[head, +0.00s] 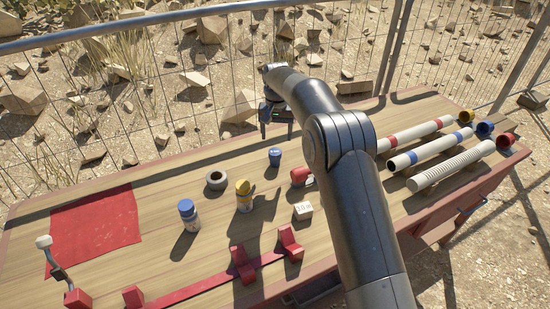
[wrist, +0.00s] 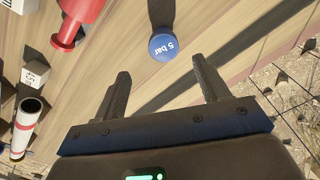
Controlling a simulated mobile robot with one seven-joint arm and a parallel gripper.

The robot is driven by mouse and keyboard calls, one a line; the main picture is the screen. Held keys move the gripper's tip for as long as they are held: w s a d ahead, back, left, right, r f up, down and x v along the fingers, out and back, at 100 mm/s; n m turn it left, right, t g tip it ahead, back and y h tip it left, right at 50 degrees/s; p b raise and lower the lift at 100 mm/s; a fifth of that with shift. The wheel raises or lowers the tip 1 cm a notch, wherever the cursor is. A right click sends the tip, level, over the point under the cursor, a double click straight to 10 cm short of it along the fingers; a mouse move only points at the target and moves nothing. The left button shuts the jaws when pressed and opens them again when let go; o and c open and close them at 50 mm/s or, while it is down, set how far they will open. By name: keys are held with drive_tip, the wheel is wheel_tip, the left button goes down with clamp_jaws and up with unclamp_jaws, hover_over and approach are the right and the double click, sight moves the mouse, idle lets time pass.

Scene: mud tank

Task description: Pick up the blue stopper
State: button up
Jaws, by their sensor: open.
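The blue stopper (head: 274,157) stands on the wooden bench top near its middle. My gripper (head: 277,136) is open and empty, above the bench and on the far side of the stopper in the head view. In the wrist view both fingers of my gripper (wrist: 160,68) are spread wide, and neither appears to touch the stopper. The stopper's lower part is in shadow in the wrist view.
A red stopper (head: 299,176) and a white marked block (head: 302,211) stand right of the blue stopper. A grey ring (head: 216,180), a yellow-topped bottle (head: 243,196) and a blue-capped bottle (head: 188,213) stand left. Pipes (head: 430,153) lie at right. A red mat (head: 95,230) lies left.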

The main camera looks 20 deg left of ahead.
sight(275, 151)
drive_tip(key=f, duration=1.1)
drive_tip(key=shift+w+a, duration=0.1)
drive_tip(key=shift+a, duration=0.2)
drive_tip(key=shift+c, duration=0.2)
drive_tip(key=shift+r, duration=0.1)
drive_tip(key=c, duration=1)
drive_tip(key=shift+c, duration=0.2)
